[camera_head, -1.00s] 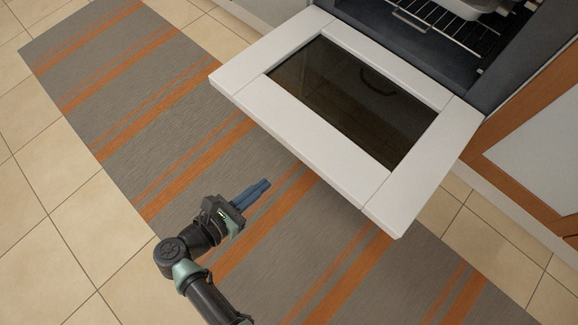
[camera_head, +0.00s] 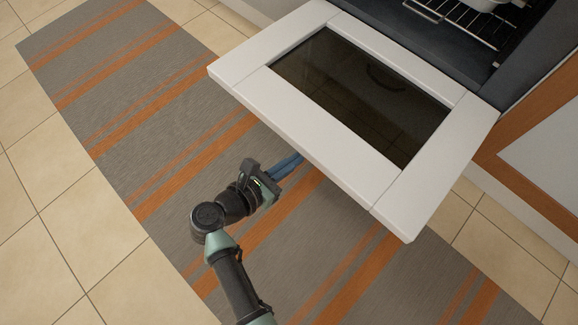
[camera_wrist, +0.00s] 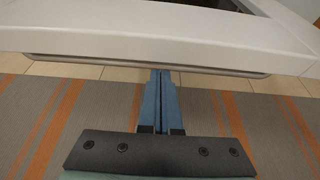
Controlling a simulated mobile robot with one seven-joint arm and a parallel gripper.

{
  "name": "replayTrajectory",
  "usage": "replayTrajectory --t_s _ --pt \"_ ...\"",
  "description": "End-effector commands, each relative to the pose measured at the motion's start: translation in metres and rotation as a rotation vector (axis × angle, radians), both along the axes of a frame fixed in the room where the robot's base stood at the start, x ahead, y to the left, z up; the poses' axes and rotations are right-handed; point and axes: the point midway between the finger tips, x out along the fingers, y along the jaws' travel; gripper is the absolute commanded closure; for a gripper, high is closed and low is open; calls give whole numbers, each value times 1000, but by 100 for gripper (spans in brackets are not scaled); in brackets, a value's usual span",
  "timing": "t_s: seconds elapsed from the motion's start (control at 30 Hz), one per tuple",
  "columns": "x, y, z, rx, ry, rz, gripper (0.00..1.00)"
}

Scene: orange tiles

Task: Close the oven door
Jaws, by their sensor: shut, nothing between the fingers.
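The oven door (camera_head: 405,200) is a white frame around a dark glass pane (camera_head: 360,95). It is folded down open, about level, hinged at the oven on the upper right. My gripper (camera_head: 298,160) has blue fingers, shut and empty, at the door's front edge; in the head view the fingertips pass partly under that edge. In the wrist view the shut fingers (camera_wrist: 160,80) point at the door's underside, where a long thin handle bar (camera_wrist: 150,66) runs along below the white edge (camera_wrist: 150,42). I cannot tell whether the fingertips touch the door.
The oven cavity (camera_head: 440,40) is open, with a wire rack (camera_head: 455,25) and a pale dish (camera_head: 482,4) inside. A striped grey and orange rug (camera_head: 130,100) lies on the tiled floor (camera_head: 40,220). An orange-framed cabinet (camera_head: 530,110) stands to the right. The floor at left is clear.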

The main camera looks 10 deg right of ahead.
Motion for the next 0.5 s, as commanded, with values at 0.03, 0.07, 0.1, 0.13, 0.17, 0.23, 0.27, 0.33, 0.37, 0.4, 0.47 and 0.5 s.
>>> replayTrajectory --t_s 0.03,0.07,0.1,0.13,0.17,0.23,0.27,0.33,0.37,0.4,0.47,0.5 --pt "0 0 2 1 -1 0 100" --pt "0 0 3 1 0 0 100" --pt "0 0 3 1 1 0 100" --pt "0 0 4 0 1 0 100" --pt "0 0 4 0 1 0 100" --pt "0 0 4 0 1 0 100" --pt "0 0 4 0 1 0 100" --pt "0 0 4 0 1 0 100" --pt "0 0 4 0 1 0 100" --pt "0 0 4 -1 1 -1 100" --pt "0 0 5 1 1 0 100" --pt "0 0 6 2 1 0 100"
